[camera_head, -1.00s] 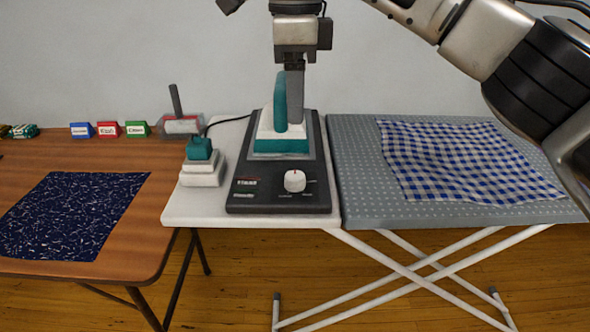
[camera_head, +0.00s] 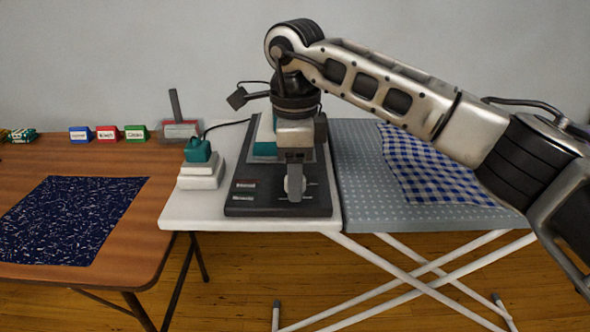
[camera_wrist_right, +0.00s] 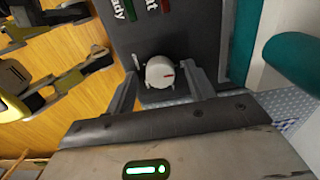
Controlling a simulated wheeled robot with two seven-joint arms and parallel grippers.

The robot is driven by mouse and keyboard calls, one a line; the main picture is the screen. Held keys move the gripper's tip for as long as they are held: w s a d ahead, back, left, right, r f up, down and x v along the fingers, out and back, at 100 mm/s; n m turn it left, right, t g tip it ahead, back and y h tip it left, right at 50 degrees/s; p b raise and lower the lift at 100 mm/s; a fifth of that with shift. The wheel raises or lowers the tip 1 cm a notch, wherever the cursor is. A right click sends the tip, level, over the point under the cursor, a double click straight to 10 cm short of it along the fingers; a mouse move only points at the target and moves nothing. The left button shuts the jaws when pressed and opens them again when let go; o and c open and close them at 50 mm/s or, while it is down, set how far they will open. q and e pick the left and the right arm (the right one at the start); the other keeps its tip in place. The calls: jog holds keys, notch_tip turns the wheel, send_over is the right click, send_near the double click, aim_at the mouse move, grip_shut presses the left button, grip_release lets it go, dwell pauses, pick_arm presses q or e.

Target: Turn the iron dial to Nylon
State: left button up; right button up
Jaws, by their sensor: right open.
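The dial (camera_wrist_right: 160,72) is a white round knob with a small red mark, on the front of the dark iron base (camera_head: 245,207). In the head view my right gripper (camera_head: 294,194) points down over the dial and hides most of it. In the right wrist view the open fingers (camera_wrist_right: 161,88) stand on either side of the dial, apart from it as far as I can tell. The teal and white iron (camera_head: 265,148) rests on the base behind my gripper, partly hidden. I cannot read the dial's setting labels. My left gripper is out of view.
A white and teal stacked item (camera_head: 200,170) stands left of the base on the white table (camera_head: 190,212). A blue checked cloth (camera_head: 410,165) lies on the dotted ironing board (camera_head: 365,200) at right. A dark patterned cloth (camera_head: 75,215) lies on the wooden table.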

jog(key=c, duration=1)
jog(key=shift+r+m, duration=0.1)
jog(key=shift+m, duration=1)
jog(key=m, duration=0.8)
jog(key=shift+m, duration=1.8)
jog(key=shift+w, duration=0.1)
